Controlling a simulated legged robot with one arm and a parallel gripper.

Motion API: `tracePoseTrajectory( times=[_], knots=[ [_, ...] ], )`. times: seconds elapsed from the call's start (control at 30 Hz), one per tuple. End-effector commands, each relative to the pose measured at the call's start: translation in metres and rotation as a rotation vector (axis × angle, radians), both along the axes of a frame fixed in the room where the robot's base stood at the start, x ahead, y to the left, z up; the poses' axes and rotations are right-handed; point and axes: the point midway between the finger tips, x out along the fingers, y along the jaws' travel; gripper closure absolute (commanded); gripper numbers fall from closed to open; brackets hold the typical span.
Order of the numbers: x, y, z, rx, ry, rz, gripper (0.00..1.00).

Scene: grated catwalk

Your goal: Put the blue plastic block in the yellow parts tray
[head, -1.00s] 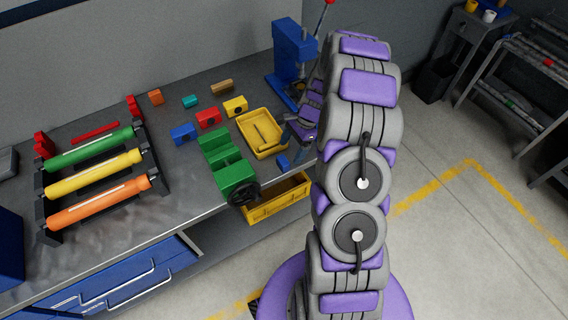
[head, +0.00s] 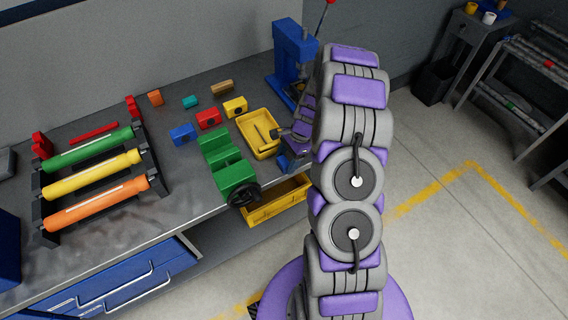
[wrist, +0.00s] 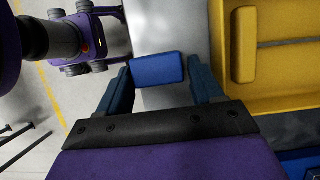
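A small plain blue block (wrist: 157,69) lies on the grey bench close to its front edge. In the wrist view it sits between the two dark blue fingertips of my gripper (wrist: 160,76). The fingers are spread, with a narrow gap beside the block on the right; contact on the left is hard to judge. In the head view my gripper (head: 289,146) is low over the bench edge and mostly hides this block. The yellow parts tray (head: 266,154) lies just left of my gripper; in the wrist view the tray (wrist: 290,75) is at the right, holding a yellow piece.
A green vise (head: 235,176) stands left of the tray. Behind it are blue (head: 183,134), red (head: 208,118) and yellow (head: 235,106) blocks. A blue press (head: 292,55) stands behind my gripper. A yellow bin (head: 277,203) is below the bench edge.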

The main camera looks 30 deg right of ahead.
Motion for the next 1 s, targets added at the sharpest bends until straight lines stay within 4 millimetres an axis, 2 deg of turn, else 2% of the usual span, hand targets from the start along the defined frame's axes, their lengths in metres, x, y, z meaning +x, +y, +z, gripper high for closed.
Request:
tracePoseTrajectory(
  times=[0.03, 0.47, 0.77, 1.0],
  knots=[
    [0.0, 0.0, 0.0, 0.0, 0.0, 0.0, 0.39],
    [0.0, 0.0, 0.0, 0.001, 0.001, 0.0, 0.79],
    [0.0, 0.0, 0.005, 0.001, 0.0, 0.0, 0.79],
    [0.0, 0.0, 0.028, 0.002, 0.0, 0.0, 0.79]
  ],
)
